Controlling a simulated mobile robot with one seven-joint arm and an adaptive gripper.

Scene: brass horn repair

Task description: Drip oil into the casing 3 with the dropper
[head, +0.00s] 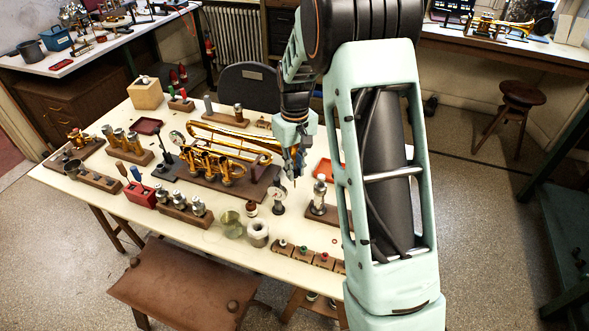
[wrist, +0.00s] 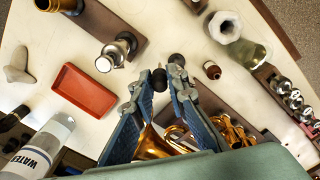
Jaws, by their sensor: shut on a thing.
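My gripper (head: 294,152) hangs over the right end of the brass horn (head: 232,165). In the wrist view its blue-padded fingers (wrist: 158,82) are shut on a small dark piece (wrist: 160,77) that I take for the dropper's bulb. A thin tip (head: 296,180) points down below the fingers in the head view. The horn, with several upright casings, lies on a dark board on the table; part of it shows between and beside the fingers in the wrist view (wrist: 155,146). I cannot tell which casing is number 3. The dropper's tip is apart from the casings.
A small brown bottle (head: 251,209), a white ring-shaped piece (head: 257,233) and a glass dish (head: 232,224) stand in front of the horn. A metal piece on a stand (head: 318,195) and a red tray (wrist: 82,90) are to the right. Blocks with metal parts (head: 185,210) crowd the front.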

